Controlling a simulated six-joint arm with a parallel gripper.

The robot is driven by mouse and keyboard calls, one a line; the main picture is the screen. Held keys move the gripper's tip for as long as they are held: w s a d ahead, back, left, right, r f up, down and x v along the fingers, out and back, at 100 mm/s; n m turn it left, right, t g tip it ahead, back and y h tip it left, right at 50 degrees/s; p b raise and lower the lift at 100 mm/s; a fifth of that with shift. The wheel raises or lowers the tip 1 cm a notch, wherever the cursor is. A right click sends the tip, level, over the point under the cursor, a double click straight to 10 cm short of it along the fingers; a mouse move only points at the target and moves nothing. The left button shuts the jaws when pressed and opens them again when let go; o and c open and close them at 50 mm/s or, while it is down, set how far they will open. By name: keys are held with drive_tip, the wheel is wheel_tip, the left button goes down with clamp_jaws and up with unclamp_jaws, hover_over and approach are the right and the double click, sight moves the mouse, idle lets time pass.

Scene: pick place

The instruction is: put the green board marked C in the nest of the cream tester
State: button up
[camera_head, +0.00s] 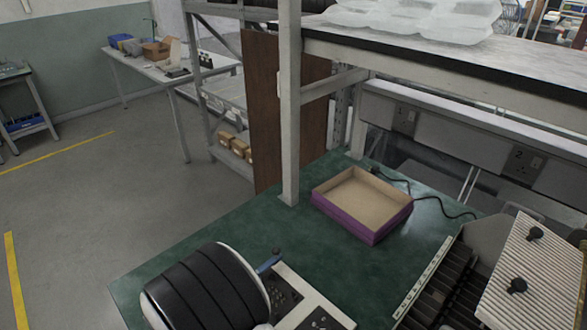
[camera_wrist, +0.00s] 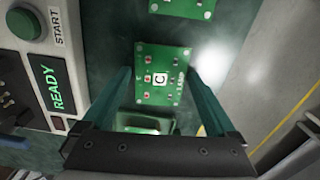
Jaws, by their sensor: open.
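The green board marked C (camera_wrist: 148,97) lies flat on the green bench in the wrist view, its white C label facing up. My gripper (camera_wrist: 158,78) is open, with a teal finger on each side of this board in the picture; I cannot tell the height of the fingers above it. The cream tester (camera_wrist: 68,42) is to the left, with a green START button and a lit READY display. A dark part shows at its left edge; I cannot make out the nest. In the head view, the board is not visible and the gripper is out of sight.
Another green board (camera_wrist: 183,7) lies at the top of the wrist view. A green piece (camera_wrist: 143,123) shows near the gripper body. In the head view, a purple-sided tray (camera_head: 345,222) stands empty on the bench (camera_head: 215,245), near a post and shelf. A ribbed machine (camera_head: 440,290) is at right.

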drive_tip(key=c, duration=0.9)
drive_tip(key=shift+r, duration=3)
drive_tip(key=shift+c, duration=0.2)
drive_tip(key=shift+w, duration=0.1)
drive_tip(key=shift+m, duration=0.3)
drive_tip(key=w+d+r, duration=0.1)
drive_tip(key=w, duration=0.2)
drive_tip(key=w+d+r, duration=0.1)
drive_tip(key=w+d, duration=0.1)
drive_tip(key=w, duration=0.2)
drive_tip(key=w+d+r, duration=0.1)
drive_tip(key=w+d, duration=0.1)
drive_tip(key=w, duration=0.1)
drive_tip(key=shift+w, duration=0.3)
drive_tip(key=w+d+r, duration=0.3)
drive_tip(key=w+d, duration=0.4)
drive_tip(key=shift+s+a+f, duration=0.1)
drive_tip(key=shift+f, duration=1.7)
drive_tip(key=shift+s+a+f, duration=0.1)
drive_tip(key=shift+f, duration=1.65)
